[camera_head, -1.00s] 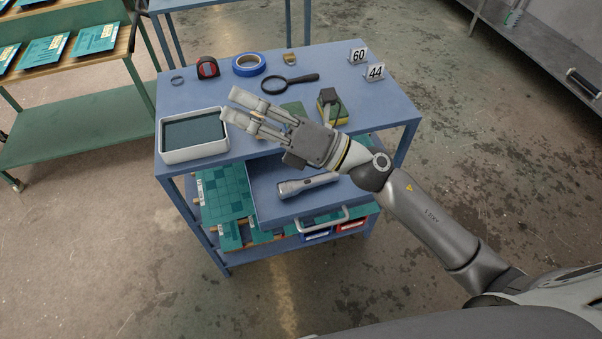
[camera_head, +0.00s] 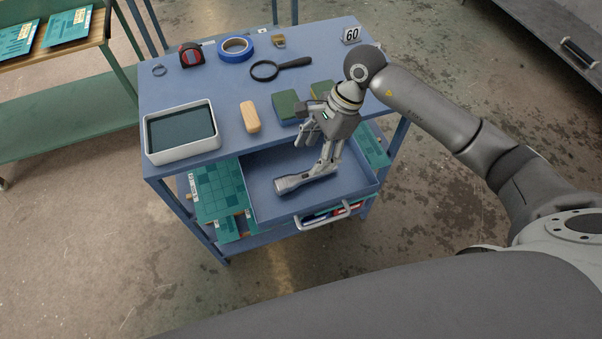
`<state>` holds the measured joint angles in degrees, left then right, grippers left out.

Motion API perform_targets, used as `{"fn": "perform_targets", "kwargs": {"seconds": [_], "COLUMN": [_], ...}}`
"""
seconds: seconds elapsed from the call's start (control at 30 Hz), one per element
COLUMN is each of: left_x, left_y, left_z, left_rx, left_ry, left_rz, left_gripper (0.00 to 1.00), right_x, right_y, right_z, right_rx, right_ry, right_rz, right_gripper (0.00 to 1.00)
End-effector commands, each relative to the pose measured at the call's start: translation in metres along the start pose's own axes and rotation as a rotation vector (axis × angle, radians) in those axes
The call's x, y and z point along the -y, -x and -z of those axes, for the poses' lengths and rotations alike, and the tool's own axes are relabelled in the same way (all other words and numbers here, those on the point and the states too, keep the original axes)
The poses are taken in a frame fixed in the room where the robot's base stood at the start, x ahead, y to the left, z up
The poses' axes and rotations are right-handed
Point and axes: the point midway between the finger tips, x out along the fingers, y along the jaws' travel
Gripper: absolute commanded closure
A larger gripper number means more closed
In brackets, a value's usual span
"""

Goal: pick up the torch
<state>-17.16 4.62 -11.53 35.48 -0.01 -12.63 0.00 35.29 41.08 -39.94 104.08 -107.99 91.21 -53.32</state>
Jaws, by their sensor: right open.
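The torch (camera_head: 290,184) is a grey metal flashlight. It lies in the open blue drawer (camera_head: 262,207) below the cart's top, its wide head to the left. My right gripper (camera_head: 311,158) points down over the drawer with its fingers spread. One finger reaches down in front of the torch's right end and partly hides it; I cannot tell whether it touches. The other finger is higher, near the edge of the top. Nothing is between the fingers. My left gripper is not in view.
The blue cart top (camera_head: 215,90) holds a white tray (camera_head: 181,155), a wooden block (camera_head: 250,117), a green sponge (camera_head: 286,106), a magnifying glass (camera_head: 281,68), blue tape (camera_head: 236,49) and a tape measure (camera_head: 191,55). The drawer handle (camera_head: 330,217) sticks out in front.

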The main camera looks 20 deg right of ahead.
Motion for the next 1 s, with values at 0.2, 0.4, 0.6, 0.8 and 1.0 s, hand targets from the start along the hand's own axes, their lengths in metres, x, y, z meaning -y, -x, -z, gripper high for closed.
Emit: {"fn": "perform_targets", "kwargs": {"seconds": [0.2,0.4,0.6,0.8,1.0], "left_x": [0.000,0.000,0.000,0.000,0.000], "left_y": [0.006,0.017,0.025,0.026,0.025], "left_z": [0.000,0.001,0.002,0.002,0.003], "left_rx": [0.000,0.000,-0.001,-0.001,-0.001], "left_ry": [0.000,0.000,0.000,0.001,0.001], "left_rz": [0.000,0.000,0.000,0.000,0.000], "left_gripper": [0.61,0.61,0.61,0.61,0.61], "right_x": [-0.001,-0.001,0.001,0.001,0.001], "right_y": [-0.028,-0.045,-0.074,-0.083,-0.083], "right_z": [-0.002,0.000,0.003,0.005,0.005], "right_rx": [0.003,0.006,0.007,0.004,0.004], "right_ry": [0.000,-0.003,-0.002,-0.001,-0.001], "right_rz": [-0.002,-0.005,-0.002,0.000,0.000], "right_gripper": [0.37,0.37,0.37,0.37,0.46]}}
